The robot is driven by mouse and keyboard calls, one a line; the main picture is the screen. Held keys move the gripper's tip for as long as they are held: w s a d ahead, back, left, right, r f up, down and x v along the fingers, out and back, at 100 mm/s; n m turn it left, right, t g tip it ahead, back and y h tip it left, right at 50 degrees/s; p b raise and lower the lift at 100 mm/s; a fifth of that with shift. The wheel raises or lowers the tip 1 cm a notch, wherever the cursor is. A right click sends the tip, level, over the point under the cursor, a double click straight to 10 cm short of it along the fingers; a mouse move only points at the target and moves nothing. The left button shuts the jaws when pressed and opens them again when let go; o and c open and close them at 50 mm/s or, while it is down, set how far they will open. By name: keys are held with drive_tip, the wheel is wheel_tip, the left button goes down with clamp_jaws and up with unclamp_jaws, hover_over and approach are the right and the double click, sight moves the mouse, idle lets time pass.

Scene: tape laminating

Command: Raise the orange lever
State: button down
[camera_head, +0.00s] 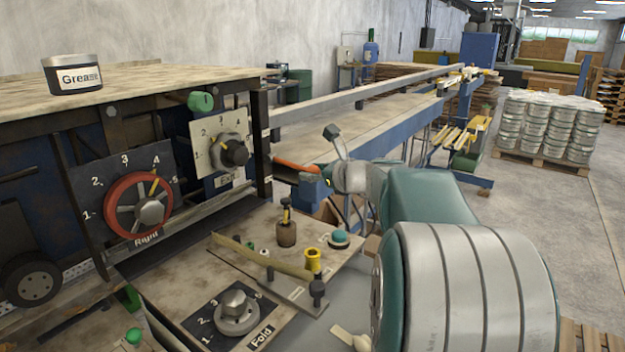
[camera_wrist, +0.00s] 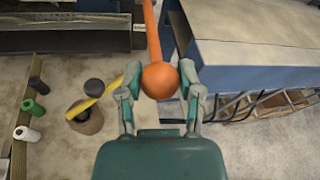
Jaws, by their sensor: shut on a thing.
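The orange lever (camera_head: 296,167) sticks out from the machine's right end, beside the blue conveyor frame, and slopes slightly down toward my gripper (camera_head: 327,178). In the wrist view the lever's shaft (camera_wrist: 152,30) runs up from its round orange knob (camera_wrist: 160,82). My gripper (camera_wrist: 159,78) is shut on the knob, one finger on each side. In the head view the gripper's own parts hide most of the knob.
A blue conveyor frame (camera_wrist: 255,75) lies just right of the lever. A brown post with a yellow handle (camera_head: 286,232) stands on the panel at lower left. The Right dial (camera_head: 140,205), Exit dial (camera_head: 232,153) and Fold dial (camera_head: 236,308) are on the machine.

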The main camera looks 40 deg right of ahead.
wheel_tip(320, 180, up, 3)
drive_tip(key=shift+w+f+g+h, duration=0.15)
drive_tip(key=shift+g+h, duration=0.15)
drive_tip(key=shift+g, duration=0.5)
drive_tip(key=shift+r, duration=0.3)
drive_tip(key=shift+w+a+r, duration=0.1)
drive_tip(key=shift+w+r, duration=0.15)
drive_tip(key=shift+r, duration=0.4)
drive_tip(key=shift+w+a+r, duration=0.1)
drive_tip(key=shift+w+r, duration=0.1)
drive_tip(key=shift+r, duration=0.4)
drive_tip(key=shift+w+a+r, duration=0.2)
drive_tip(key=shift+w+r, duration=0.3)
drive_tip(key=shift+r, duration=0.25)
drive_tip(key=shift+w+a+r, duration=0.15)
drive_tip(key=shift+w+r, duration=0.3)
drive_tip(key=shift+r, duration=0.25)
drive_tip(key=shift+c, duration=1.3)
unclamp_jaws()
